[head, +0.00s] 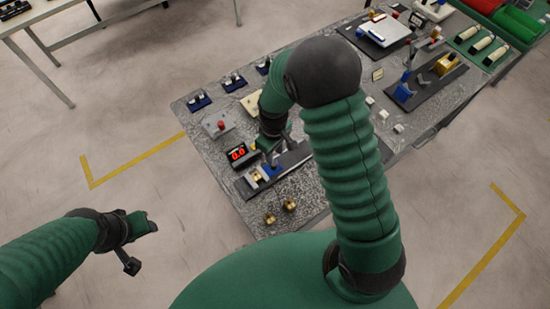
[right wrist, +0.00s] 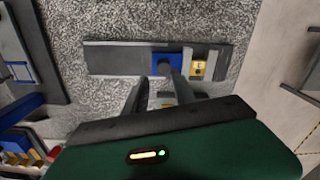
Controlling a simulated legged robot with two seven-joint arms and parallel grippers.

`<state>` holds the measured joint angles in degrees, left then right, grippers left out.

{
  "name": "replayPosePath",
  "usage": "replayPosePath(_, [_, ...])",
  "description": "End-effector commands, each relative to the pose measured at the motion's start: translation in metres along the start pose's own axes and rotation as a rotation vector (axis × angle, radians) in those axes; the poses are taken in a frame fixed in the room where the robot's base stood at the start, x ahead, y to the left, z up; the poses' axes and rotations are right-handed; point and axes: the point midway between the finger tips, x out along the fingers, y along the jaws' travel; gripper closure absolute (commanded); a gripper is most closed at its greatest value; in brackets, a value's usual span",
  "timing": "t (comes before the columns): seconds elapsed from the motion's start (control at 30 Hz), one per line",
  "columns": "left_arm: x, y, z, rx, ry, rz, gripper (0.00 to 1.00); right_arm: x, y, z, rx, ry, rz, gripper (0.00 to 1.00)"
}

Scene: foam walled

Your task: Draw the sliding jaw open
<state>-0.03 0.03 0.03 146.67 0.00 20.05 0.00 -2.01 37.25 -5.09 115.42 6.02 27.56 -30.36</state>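A low vise-like fixture with a dark rail (head: 290,157) lies near the bench's left front edge. Its blue jaw block (head: 272,169) sits beside pale grey blocks and a small brass piece (head: 257,176). In the right wrist view, the blue jaw (right wrist: 160,57) and brass piece (right wrist: 198,68) lie on the rail (right wrist: 110,58). My right gripper (head: 267,145) is low over the fixture. Its fingers (right wrist: 156,82) are apart; one overlaps the blue jaw in view, and contact is unclear. My left gripper (head: 144,244) is open and empty over the floor, left of the bench.
A display reading 0.0 (head: 237,152) and a red button box (head: 220,124) stand beside the fixture. Two brass pieces (head: 289,205) lie near the front edge. Blue-based fixtures (head: 199,101) line the left edge. A clamp station (head: 428,82) stands to the right.

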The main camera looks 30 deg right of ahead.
Motion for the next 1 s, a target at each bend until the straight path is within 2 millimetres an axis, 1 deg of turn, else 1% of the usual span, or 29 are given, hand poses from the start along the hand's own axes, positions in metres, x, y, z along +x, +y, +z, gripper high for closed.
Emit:
replayPosePath(0.03, [-0.003, 0.0, -0.001, -0.001, 0.0, 0.0, 0.55, 0.012, -0.002, 0.001, -0.001, -0.004, -0.002, 0.68])
replayPosePath(0.1, [-0.004, 0.0, -0.001, -0.001, 0.0, 0.0, 0.55, 0.026, -0.001, 0.003, -0.002, -0.004, -0.001, 0.68])
replayPosePath(0.23, [-0.006, -0.001, -0.001, -0.001, 0.0, 0.0, 0.55, 0.046, 0.001, 0.003, -0.001, 0.001, -0.004, 0.68])
replayPosePath(0.37, [-0.006, 0.0, -0.001, -0.001, 0.0, 0.0, 0.55, 0.055, 0.003, 0.003, -0.001, 0.002, -0.006, 0.68])
replayPosePath(0.57, [-0.005, 0.0, -0.001, -0.001, 0.0, 0.0, 0.55, 0.056, 0.003, 0.003, -0.001, 0.001, -0.005, 0.68])
replayPosePath(0.6, [-0.005, 0.0, -0.001, -0.001, 0.0, 0.0, 0.55, 0.056, 0.002, 0.002, -0.001, 0.0, -0.004, 0.69])
replayPosePath(0.83, [-0.005, 0.0, -0.001, -0.001, 0.0, 0.0, 0.55, 0.057, 0.001, 0.003, -0.002, -0.003, -0.004, 0.99])
replayPosePath(1.0, [-0.005, 0.0, -0.001, -0.001, 0.0, 0.0, 0.55, 0.057, 0.002, 0.003, -0.001, -0.002, -0.004, 1.0])
